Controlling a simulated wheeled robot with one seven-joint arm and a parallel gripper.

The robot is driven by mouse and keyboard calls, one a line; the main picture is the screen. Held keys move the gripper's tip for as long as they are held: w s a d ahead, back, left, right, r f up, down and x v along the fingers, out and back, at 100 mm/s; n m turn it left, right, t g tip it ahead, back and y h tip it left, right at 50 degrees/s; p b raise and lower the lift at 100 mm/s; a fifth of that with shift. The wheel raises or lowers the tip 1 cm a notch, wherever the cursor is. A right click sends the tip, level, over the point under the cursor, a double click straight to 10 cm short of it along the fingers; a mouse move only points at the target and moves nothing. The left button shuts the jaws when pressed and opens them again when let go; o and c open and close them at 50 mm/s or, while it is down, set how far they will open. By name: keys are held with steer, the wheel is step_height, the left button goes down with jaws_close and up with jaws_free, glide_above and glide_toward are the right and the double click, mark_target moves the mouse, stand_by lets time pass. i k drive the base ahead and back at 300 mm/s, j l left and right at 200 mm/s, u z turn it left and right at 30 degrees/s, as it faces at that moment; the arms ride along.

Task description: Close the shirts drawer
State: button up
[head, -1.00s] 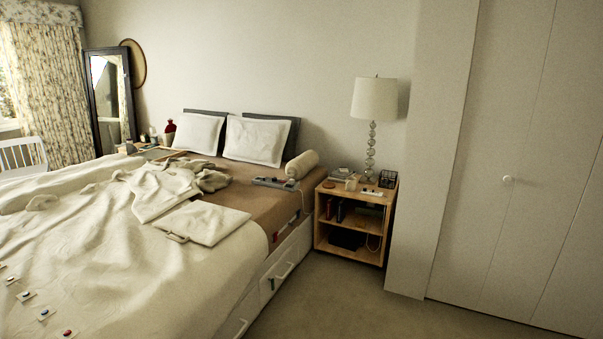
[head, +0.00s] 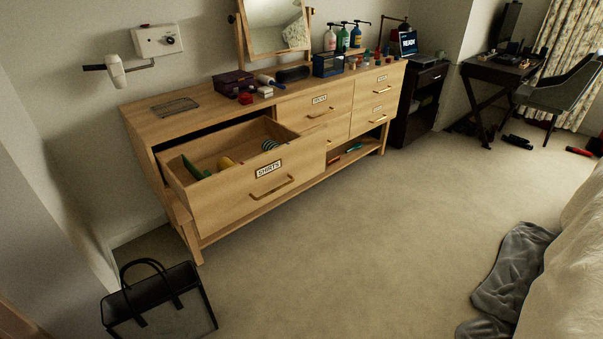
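The shirts drawer (head: 235,191) is pulled well out of the left end of a wooden dresser (head: 145,117) in the head view. Its front carries a white "SHIRTS" label (head: 268,170) and a brass bar handle (head: 272,188). Inside lie a green item (head: 193,167), a yellow item (head: 226,163) and a striped item (head: 269,145). A dark gap shows above the drawer, under the dresser top. The dresser's other drawers look shut. My gripper is not in view.
Open carpet (head: 350,240) lies in front of the dresser. A black handbag (head: 158,300) stands on the floor at the lower left, near the drawer. A grey cloth (head: 512,270) lies beside the bed (head: 575,275) at the right. A dark desk (head: 492,68) and chair (head: 558,93) stand at the far right.

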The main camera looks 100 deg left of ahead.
mark_target(259, 177)
steer(key=u, duration=0.45)
steer(key=j+u, duration=0.1)
steer(key=u, duration=1.3)
steer(key=j+u, duration=0.1)
steer(key=u, duration=0.35)
steer(key=i+u, duration=0.1)
steer(key=u, duration=0.35)
